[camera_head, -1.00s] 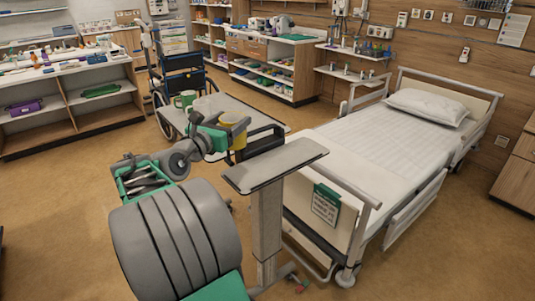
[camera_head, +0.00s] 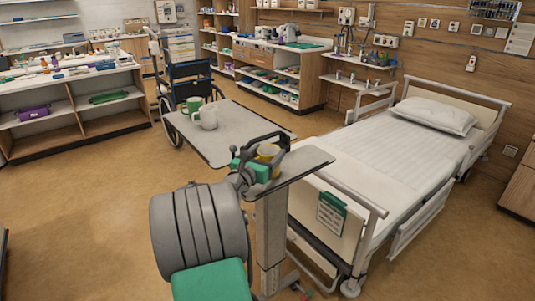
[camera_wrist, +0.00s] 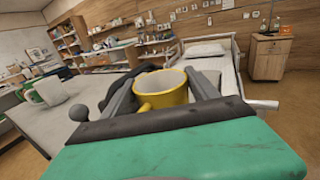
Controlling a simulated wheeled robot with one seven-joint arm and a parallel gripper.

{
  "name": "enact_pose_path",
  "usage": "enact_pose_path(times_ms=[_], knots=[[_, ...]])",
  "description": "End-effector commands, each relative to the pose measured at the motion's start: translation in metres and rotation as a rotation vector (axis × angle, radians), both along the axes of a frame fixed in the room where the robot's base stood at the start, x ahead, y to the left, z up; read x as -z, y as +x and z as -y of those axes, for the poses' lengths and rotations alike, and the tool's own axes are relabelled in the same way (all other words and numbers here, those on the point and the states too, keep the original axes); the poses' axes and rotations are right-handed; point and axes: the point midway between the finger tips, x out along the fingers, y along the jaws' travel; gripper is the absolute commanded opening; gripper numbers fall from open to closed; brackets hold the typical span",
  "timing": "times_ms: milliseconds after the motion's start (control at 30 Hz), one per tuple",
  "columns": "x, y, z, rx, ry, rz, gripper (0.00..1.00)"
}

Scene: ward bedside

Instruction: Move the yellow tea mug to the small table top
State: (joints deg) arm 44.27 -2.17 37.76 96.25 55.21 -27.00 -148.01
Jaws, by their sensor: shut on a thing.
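The yellow tea mug (camera_head: 267,151) is upright between the fingers of my gripper (camera_head: 270,156), at the left part of the small table top (camera_head: 308,160). I cannot tell whether its base touches that surface. In the wrist view the yellow mug (camera_wrist: 163,90) stands between the two dark fingers of my gripper (camera_wrist: 165,84), its open rim up and its handle toward the camera. The gripper is shut on it. The mug's lower part is hidden by the gripper in both views.
A larger grey table (camera_head: 235,138) behind holds a white mug (camera_head: 208,118) and a green mug (camera_head: 193,105). The bed (camera_head: 400,170) stands close on the right, its footboard (camera_head: 325,205) beside the small table's column. A wheelchair (camera_head: 190,82) is behind the larger table.

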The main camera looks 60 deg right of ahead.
Motion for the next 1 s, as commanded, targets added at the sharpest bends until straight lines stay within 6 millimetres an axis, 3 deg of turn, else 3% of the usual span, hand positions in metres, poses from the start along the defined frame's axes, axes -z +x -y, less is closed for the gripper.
enact_pose_path(times_ms=[33,67,300,667,1000], knots=[[0.002,0.0,0.0,0.0,-0.001,0.0,0.15],[0.003,0.0,0.0,0.0,0.001,-0.001,0.7],[0.002,0.0,0.0,0.0,0.001,-0.001,0.89],[-0.001,0.001,-0.006,-0.002,0.001,-0.001,0.91],[0.0,0.004,-0.087,-0.007,0.001,-0.001,0.91]])
